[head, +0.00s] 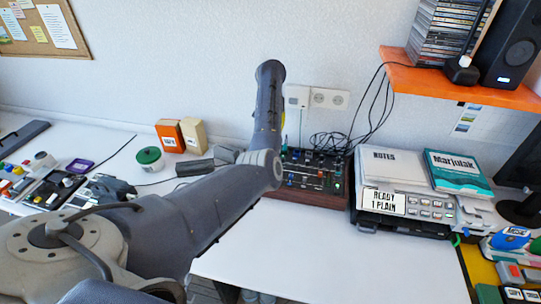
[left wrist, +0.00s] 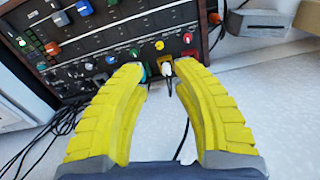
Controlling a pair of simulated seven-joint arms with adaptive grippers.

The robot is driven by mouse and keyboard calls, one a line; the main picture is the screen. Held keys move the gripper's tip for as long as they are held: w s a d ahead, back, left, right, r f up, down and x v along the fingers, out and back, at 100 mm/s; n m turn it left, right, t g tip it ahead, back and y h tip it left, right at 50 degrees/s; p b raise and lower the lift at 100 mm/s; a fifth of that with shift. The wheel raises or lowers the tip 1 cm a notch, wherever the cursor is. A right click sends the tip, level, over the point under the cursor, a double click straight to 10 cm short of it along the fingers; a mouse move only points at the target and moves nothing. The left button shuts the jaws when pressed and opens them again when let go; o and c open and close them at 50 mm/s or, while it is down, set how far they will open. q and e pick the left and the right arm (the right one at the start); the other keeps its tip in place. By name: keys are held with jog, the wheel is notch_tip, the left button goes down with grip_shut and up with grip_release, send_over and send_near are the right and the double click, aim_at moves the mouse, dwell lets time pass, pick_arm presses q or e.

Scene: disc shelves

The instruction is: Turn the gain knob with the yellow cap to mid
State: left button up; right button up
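The mixer (head: 318,174) sits on the white desk against the wall, partly hidden by my left arm in the head view. In the left wrist view its dark panel (left wrist: 75,75) carries rows of coloured knobs. A yellow-capped knob (left wrist: 159,45) shows just beyond my left fingertips, between a green and a red knob. My left gripper (left wrist: 160,67) is open, its yellow fingers apart at the panel's edge. A white plug with a dark cable (left wrist: 167,69) shows between the fingertips. I cannot tell whether they touch anything. The knob's pointer is too small to read. My right gripper is not in view.
Black cables (head: 340,142) lie behind the mixer. The white surface in front (head: 320,255) is clear. An orange shelf (head: 440,80) overhangs at right.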

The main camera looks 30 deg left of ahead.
pick_arm(q)
notch_tip(320, 180, down, 12)
jog(key=shift+f, duration=0.1)
dwell(0.4)
jog(key=shift+c, duration=0.6)
grip_shut()
